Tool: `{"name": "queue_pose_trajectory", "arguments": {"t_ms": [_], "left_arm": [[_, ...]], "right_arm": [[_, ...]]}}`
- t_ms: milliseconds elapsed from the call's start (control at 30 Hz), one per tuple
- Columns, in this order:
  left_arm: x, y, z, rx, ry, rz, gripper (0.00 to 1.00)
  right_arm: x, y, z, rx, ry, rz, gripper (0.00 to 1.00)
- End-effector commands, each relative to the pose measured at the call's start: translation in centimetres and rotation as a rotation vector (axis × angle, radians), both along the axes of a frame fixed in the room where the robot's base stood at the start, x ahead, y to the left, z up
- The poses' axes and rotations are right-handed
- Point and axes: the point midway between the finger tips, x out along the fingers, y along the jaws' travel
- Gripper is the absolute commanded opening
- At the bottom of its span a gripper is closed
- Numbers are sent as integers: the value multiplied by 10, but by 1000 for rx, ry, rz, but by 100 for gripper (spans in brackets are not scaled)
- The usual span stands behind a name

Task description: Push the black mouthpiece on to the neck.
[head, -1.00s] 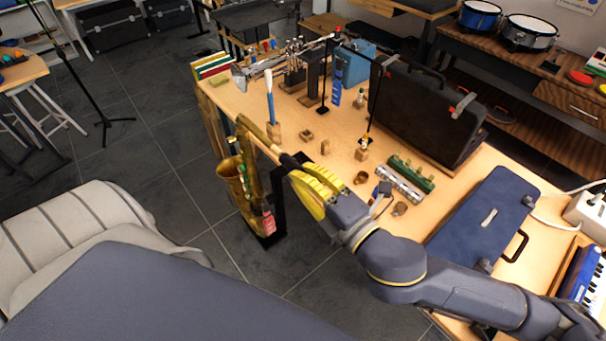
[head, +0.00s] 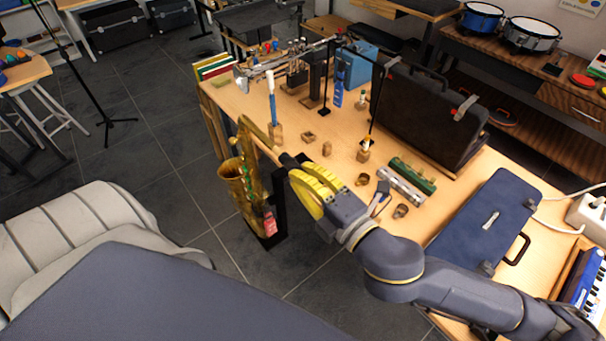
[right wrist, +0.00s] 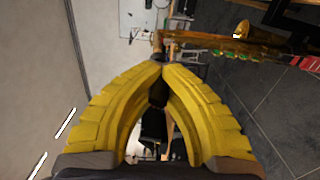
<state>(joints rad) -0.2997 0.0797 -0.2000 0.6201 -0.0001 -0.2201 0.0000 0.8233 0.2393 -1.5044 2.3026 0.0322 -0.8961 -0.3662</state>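The brass saxophone (head: 243,185) stands upright on a black stand at the table's left edge. Its curved neck (head: 250,131) slopes down to the right toward my right gripper (head: 292,172). My right gripper's yellow fingers (right wrist: 160,66) are closed together at the tips on the black mouthpiece (head: 289,159). The mouthpiece is in line with the neck's end and appears to meet it. The fingers hide part of it, so I cannot tell how far it is on. My left gripper is not in view.
The wooden table (head: 335,185) holds small wooden blocks, a green-and-silver instrument (head: 408,178), a black case (head: 425,112) and a blue case (head: 487,222). A trumpet (head: 285,62) lies at the back. Dark floor is clear left of the saxophone.

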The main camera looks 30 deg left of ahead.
Motion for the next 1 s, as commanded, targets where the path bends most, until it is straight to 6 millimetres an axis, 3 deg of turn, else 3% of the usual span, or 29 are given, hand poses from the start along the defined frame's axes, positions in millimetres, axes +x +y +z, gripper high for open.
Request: {"name": "queue_pose_trajectory", "arguments": {"t_ms": [1000], "left_arm": [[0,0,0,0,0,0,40]], "right_arm": [[2,5,0,0,0,6,0]]}}
